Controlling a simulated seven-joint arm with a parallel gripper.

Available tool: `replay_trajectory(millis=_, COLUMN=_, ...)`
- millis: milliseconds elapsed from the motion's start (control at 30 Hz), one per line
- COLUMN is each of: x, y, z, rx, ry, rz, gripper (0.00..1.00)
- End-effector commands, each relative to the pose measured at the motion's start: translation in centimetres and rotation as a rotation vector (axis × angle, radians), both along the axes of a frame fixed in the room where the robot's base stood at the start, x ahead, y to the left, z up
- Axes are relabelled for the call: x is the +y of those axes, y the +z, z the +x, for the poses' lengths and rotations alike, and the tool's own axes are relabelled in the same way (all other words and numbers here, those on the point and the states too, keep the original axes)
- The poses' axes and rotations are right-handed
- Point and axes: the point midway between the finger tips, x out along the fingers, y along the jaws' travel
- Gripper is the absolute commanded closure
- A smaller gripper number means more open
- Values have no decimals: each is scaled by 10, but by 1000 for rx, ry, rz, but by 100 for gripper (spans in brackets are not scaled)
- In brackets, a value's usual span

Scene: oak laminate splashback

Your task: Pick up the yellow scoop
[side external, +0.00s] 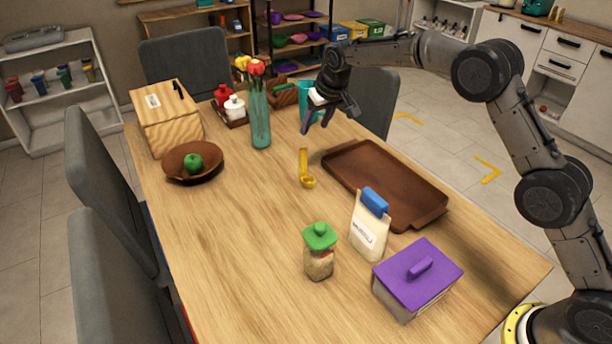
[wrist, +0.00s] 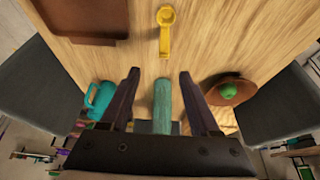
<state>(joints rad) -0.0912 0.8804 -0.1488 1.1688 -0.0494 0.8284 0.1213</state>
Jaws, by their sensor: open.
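The yellow scoop (side external: 306,172) lies on the wooden table near its middle, left of the brown tray. Its bowl end is toward the front of the table in the side view. My gripper (side external: 318,120) is open and empty, above the table and behind the scoop, near the vase. In the wrist view my gripper (wrist: 159,75) shows two dark fingers spread apart, with the scoop apart from them.
A brown tray (side external: 345,153) lies right of the scoop. A glass vase (side external: 260,120) with flowers, a teal cup (side external: 305,92) and a condiment caddy stand near my gripper. A bowl with a green apple (side external: 193,161) is left. A jar, bag and purple-lidded box stand in front.

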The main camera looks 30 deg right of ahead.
Motion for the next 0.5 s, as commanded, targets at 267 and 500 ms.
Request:
replay_trajectory(millis=267, x=3, y=-43, z=9, rx=27, ry=4, rz=-3, gripper=38)
replay_trajectory(millis=500, x=3, y=-81, z=25, rx=24, ry=3, rz=-2, gripper=38)
